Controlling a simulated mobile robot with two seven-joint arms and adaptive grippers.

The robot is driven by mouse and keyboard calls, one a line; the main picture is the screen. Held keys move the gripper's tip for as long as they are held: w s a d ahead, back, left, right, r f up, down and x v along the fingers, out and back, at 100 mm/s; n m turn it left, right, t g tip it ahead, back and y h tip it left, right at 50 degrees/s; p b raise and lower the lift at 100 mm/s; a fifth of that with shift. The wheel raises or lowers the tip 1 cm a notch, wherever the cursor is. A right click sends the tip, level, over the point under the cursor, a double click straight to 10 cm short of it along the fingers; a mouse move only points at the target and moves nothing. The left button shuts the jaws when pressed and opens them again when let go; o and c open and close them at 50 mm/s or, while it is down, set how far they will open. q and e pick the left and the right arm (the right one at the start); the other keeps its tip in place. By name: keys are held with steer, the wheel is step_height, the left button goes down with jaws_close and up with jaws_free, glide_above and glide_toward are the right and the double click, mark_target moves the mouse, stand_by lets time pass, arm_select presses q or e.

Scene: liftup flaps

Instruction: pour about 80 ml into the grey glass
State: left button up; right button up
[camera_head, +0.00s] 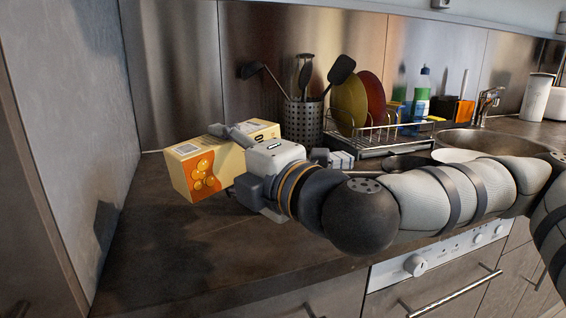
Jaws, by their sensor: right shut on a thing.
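A yellow and orange juice carton (196,177) with pictures of oranges is at the left of the counter. My right gripper (236,160) is shut on it, with one finger across its top side and the gripper body to its right. The carton looks tilted; I cannot tell whether its lower edge touches the counter. I cannot make out a grey glass. A small pale striped thing (341,159) shows behind my right wrist, mostly hidden, and I cannot tell what it is. My left gripper is out of view.
A perforated utensil holder (303,122) and a dish rack (385,140) with a green plate (349,103) and a red plate (373,97) stand behind my arm. The sink (490,141) is at the right. The front left counter (190,255) is clear, beside a wall panel.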

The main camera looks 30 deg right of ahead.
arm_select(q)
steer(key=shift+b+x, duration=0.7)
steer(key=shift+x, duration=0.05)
arm_select(e)
steer(key=shift+a+r+m, duration=0.1)
steer(key=shift+r+m, duration=0.35)
steer(key=shift+m, duration=0.05)
stand_by(0.9)
steer(key=shift+s+r+n+p, duration=0.2)
steer(key=shift+r+n+p, duration=0.25)
steer(key=shift+p, duration=0.65)
steer(key=shift+w+a+f+n+p, duration=0.15)
steer(key=shift+f+n+p, duration=0.2)
steer(key=shift+f+n, duration=0.45)
steer(key=shift+a+f+n+p, duration=0.1)
steer(key=shift+f+n+p, duration=0.3)
steer(key=shift+p, duration=0.2)
steer(key=shift+f+n+p, duration=0.2)
steer(key=shift+n+p, duration=0.2)
steer(key=shift+n, duration=0.25)
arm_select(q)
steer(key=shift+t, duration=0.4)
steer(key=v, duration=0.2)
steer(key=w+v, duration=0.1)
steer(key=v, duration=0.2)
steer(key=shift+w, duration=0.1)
arm_select(e)
steer(key=shift+d+f, duration=0.2)
steer(key=shift+f, duration=0.05)
